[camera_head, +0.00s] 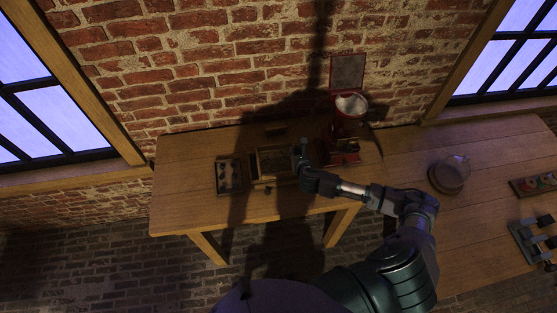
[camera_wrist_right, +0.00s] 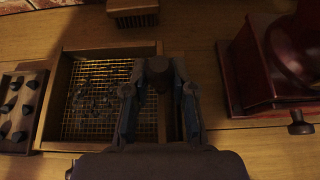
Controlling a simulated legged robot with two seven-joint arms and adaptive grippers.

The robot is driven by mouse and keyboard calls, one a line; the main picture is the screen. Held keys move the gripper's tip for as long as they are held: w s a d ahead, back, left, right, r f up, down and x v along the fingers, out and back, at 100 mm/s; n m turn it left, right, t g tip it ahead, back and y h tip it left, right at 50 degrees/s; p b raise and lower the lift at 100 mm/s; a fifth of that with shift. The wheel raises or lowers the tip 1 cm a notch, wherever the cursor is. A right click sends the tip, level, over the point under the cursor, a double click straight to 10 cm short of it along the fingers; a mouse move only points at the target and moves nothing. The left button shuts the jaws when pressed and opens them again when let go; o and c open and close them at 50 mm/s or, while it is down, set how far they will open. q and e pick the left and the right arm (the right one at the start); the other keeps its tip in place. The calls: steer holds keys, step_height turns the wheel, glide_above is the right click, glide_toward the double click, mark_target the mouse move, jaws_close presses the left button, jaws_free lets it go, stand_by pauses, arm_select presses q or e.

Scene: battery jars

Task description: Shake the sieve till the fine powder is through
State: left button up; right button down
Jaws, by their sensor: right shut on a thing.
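The sieve (camera_head: 272,162) is a square wooden frame on the left table. In the right wrist view the sieve (camera_wrist_right: 98,125) shows its wire mesh, with several dark bits (camera_wrist_right: 88,95) lying mostly on the far left part. My right gripper (camera_head: 303,160) is at the sieve's right side. In its wrist view the gripper (camera_wrist_right: 160,80) is shut on the sieve at that side; the exact grip is partly hidden by the fingers. Whether fine powder lies on or under the mesh cannot be told. My left gripper is not in view.
A dark tray with several lumps (camera_head: 229,176) stands left of the sieve. A red grinder (camera_head: 346,122) stands close on the right.

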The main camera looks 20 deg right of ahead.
steer(key=c, duration=0.6)
jaws_free()
steer(key=shift+c, duration=0.2)
steer(key=v, duration=0.7)
steer(key=shift+s, duration=0.25)
steer(key=shift+r, duration=0.1)
